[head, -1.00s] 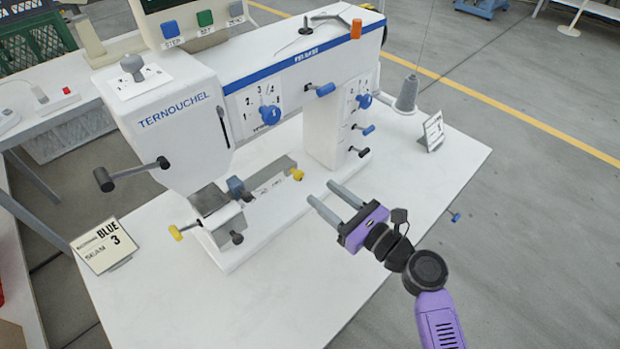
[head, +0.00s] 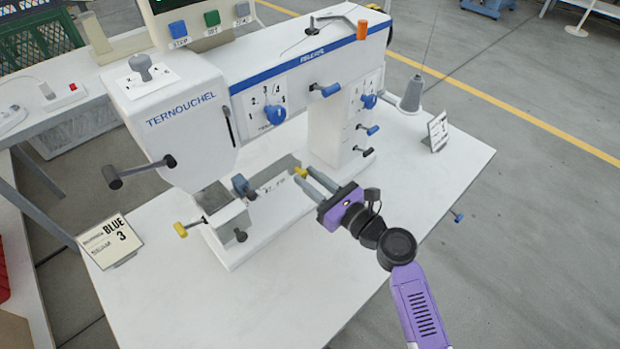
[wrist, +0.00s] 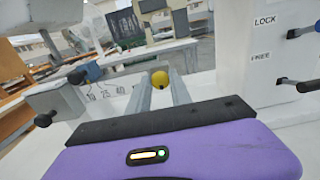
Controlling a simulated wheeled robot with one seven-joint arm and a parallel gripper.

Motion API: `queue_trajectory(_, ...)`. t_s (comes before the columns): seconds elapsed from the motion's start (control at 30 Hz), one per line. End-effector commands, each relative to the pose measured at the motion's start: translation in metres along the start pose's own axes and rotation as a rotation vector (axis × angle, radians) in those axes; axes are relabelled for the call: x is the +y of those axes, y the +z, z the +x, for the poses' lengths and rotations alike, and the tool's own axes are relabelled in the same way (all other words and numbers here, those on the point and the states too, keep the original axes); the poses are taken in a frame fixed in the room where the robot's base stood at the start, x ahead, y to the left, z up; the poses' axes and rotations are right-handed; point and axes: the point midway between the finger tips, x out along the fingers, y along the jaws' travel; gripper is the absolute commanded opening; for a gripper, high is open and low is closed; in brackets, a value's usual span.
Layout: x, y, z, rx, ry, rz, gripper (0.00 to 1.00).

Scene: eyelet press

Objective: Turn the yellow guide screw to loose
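A yellow knob (head: 301,172), which I take for the guide screw, sits at the right end of the scaled guide bar on the white press bed. In the wrist view the yellow knob (wrist: 159,79) appears between the ends of the two grey fingers. My gripper (head: 307,180) is open, with its fingertips at the knob, one on each side in the picture. I cannot tell whether either finger touches it. A second yellow knob (head: 181,230) is on a short lever at the bed's left end.
The white press column (head: 335,130) with blue and black levers stands close behind my gripper. A blue-grey knob (head: 240,184) is left along the bar. A sign reading BLUE 3 (head: 112,241) stands at left. The table front is clear.

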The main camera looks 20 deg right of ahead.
Motion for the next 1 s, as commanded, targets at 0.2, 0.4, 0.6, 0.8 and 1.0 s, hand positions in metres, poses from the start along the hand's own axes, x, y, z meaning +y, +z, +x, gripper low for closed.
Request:
queue_trajectory(0.2, 0.0001, 0.0000, -0.0002, 0.000, 0.000, -0.001, 0.00)
queue_trajectory(0.4, 0.0004, -0.0006, -0.0002, 0.000, 0.001, -0.036, 0.00)
queue_trajectory(0.6, 0.0010, -0.0011, -0.0001, -0.001, 0.001, -0.140, 0.00)
queue_trajectory(0.8, 0.0009, -0.0021, -0.0003, -0.002, 0.000, -0.309, 0.00)
queue_trajectory(1.0, 0.0018, -0.0028, -0.0001, -0.001, 0.000, -0.500, 0.00)
